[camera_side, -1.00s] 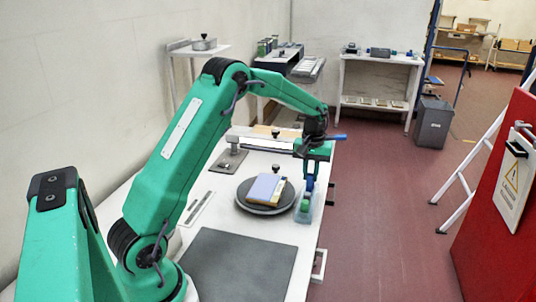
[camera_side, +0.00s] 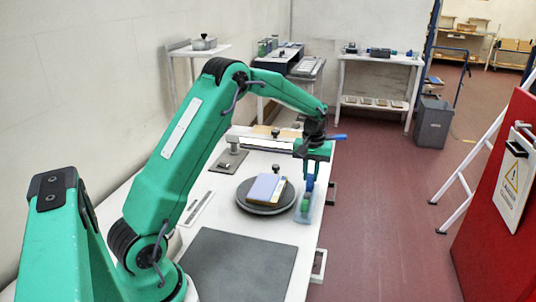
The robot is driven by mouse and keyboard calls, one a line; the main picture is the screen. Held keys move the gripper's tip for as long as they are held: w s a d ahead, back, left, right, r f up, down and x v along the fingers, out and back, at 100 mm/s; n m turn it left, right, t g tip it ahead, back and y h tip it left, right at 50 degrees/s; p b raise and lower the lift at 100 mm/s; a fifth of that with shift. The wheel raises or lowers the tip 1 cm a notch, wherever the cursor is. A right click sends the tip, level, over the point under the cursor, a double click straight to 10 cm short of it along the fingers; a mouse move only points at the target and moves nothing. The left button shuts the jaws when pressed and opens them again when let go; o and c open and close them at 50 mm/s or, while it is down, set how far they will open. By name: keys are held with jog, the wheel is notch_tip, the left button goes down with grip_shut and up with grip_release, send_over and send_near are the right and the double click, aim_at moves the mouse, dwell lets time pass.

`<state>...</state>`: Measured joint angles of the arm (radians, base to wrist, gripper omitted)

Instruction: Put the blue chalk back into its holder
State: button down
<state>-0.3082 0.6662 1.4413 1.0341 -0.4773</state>
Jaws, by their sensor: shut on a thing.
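My gripper (camera_side: 312,172) points down at the right edge of the white table, shut on the blue chalk (camera_side: 309,186). The chalk is small in this view and its upper part is hidden by the fingers. Directly below is a pale, see-through holder (camera_side: 309,217) with a green piece (camera_side: 305,205) showing in it. The lower end of the blue chalk is at or just inside the top of the holder; I cannot tell how deep it sits or whether it touches.
Left of the holder, a round dark plate (camera_side: 246,205) carries a blue-and-yellow book-like block (camera_side: 265,188). A dark grey mat (camera_side: 238,265) lies nearer on the table (camera_side: 208,225). A grey plate with a post (camera_side: 229,162) stands farther back.

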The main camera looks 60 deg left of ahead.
jog(key=shift+f, duration=1.15)
dwell(0.4)
jog(key=c, duration=1.3)
grip_release()
jog(key=shift+o, duration=0.2)
jog(key=shift+r, duration=0.1)
jog(key=shift+r, duration=3.4)
